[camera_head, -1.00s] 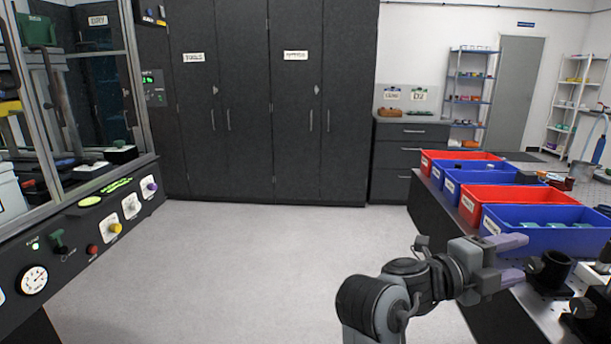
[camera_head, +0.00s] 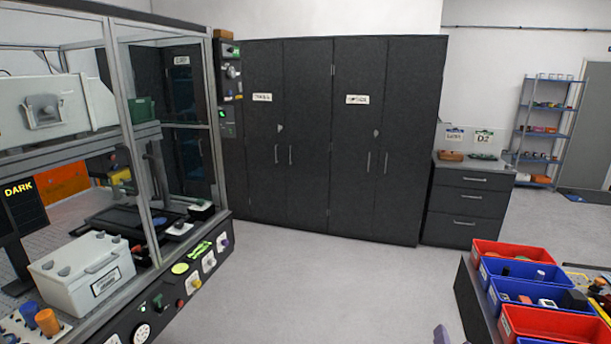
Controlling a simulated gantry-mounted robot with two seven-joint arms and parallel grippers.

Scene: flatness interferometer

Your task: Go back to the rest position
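My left gripper is not in view.
The dark-framed glazed machine (camera_head: 150,308) stands at the left, with a pale lidded box (camera_head: 75,275) inside. Red (camera_head: 500,252) and blue bins (camera_head: 510,290) line the bench at the lower right. Dark cabinets (camera_head: 335,150) stand behind. The floor (camera_head: 330,275) between is clear.

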